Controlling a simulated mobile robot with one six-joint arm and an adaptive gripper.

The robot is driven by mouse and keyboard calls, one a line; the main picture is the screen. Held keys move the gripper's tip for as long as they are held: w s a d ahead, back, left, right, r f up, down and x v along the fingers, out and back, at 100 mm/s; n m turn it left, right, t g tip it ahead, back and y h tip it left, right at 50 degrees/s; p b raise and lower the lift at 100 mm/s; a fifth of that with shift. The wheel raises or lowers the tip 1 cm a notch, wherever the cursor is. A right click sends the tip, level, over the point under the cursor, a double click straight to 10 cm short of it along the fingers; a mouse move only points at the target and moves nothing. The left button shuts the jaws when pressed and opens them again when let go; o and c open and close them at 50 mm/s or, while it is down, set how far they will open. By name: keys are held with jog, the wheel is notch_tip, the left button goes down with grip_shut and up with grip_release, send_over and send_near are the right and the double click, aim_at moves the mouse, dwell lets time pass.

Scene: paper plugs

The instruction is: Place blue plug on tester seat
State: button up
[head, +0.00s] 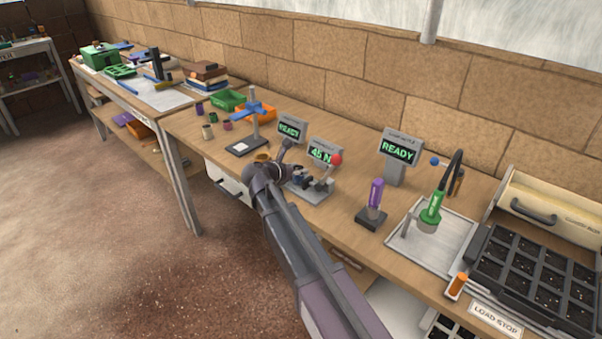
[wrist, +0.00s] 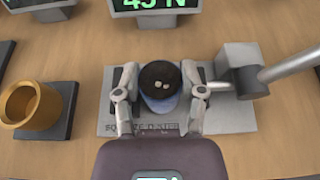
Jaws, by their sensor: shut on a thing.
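The blue plug (wrist: 160,100) is in the wrist view, with a dark top bearing small pale marks and blue on its side. My gripper (wrist: 160,92) is shut on it, one finger on each side. The plug is upright over the grey tester base (wrist: 230,118), whose front label is partly covered. The seat is hidden under the plug, so I cannot tell whether they touch. In the head view my gripper (head: 302,180) is at the tester base (head: 313,194); the plug is not clear there. The tester display (head: 320,154) reads 45 N.
A tester arm with a red knob (head: 336,159) stands right of my gripper. A brass cup (wrist: 30,106) on a dark block is to the left. A purple-handled tool (head: 376,192) and a tray with a green tool (head: 432,210) stand further right.

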jog(key=shift+f, duration=0.2)
jog(key=o, duration=1)
jog(key=shift+r, duration=0.25)
jog(key=shift+s+a+r, duration=0.15)
jog(key=shift+s+a, duration=0.05)
jog(key=shift+s, duration=0.05)
jog(key=p+v, duration=0.4)
jog(key=v, duration=0.7)
jog(key=shift+s+a+r+p, duration=0.1)
jog(key=shift+p, duration=0.25)
